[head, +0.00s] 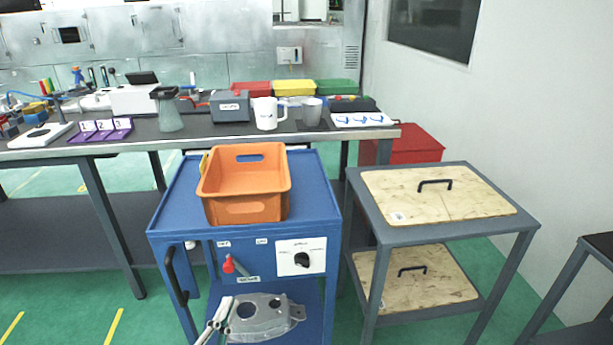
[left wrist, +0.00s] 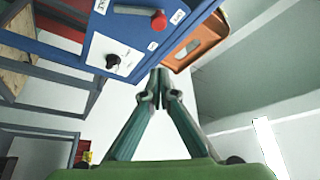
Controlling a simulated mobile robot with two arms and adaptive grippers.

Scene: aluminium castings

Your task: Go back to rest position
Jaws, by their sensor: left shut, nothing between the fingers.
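My left gripper (head: 226,302) shows at the bottom of the head view, low in front of the blue cart (head: 172,215). In the left wrist view its fingers (left wrist: 159,85) meet at the tips, with nothing between them. A grey metal casting (head: 268,318) with round holes shows at the cart's lower level, just right of the fingers. I cannot tell whether they touch. My right gripper is in neither view.
An empty orange bin (head: 245,207) stands on the cart, whose front has a knob panel (head: 301,257) and a red-handled item (head: 229,264). A wooden-topped grey stand (head: 440,193) is to the right. A long workbench (head: 200,133) with tools and cups stands behind. Green floor (head: 60,310) is clear at left.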

